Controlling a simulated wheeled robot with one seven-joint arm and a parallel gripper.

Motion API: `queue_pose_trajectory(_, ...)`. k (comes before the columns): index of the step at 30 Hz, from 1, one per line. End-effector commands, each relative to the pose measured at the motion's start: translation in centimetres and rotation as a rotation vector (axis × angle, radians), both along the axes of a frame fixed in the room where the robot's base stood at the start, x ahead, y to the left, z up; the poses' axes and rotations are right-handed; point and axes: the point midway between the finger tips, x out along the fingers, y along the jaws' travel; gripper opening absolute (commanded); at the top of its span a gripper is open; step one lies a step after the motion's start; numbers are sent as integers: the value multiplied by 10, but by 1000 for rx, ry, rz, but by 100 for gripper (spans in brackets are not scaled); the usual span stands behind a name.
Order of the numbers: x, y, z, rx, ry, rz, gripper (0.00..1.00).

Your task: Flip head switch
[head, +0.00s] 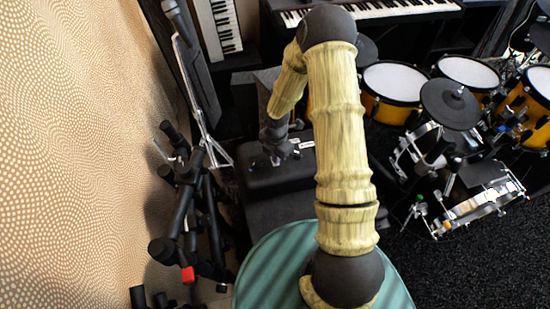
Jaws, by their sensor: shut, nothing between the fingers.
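A black box-shaped unit (262,181), which looks like the amp head, sits on a dark block below and beyond my arm. My gripper (276,160) points down at the top or back edge of this unit, left of the middle of the view. The fingers are shut and hold nothing. I cannot tell whether the fingertips touch the unit. No switch can be made out; the gripper and arm cover part of the unit.
A metal stand (205,125) and black stands (185,190) crowd the left, beside the patterned wall (80,150). Keyboards (375,12) stand at the back. A drum kit with yellow drums (394,82) fills the right. Dark carpet (480,265) is open at the lower right.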

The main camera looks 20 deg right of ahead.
Motion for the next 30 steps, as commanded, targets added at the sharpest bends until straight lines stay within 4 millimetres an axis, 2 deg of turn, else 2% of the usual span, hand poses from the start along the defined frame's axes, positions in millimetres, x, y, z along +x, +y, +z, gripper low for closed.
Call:
queue_pose_trajectory(3,0,0,12,0,0,0,0)
queue_pose_trajectory(30,0,0,64,0,0,0,0)
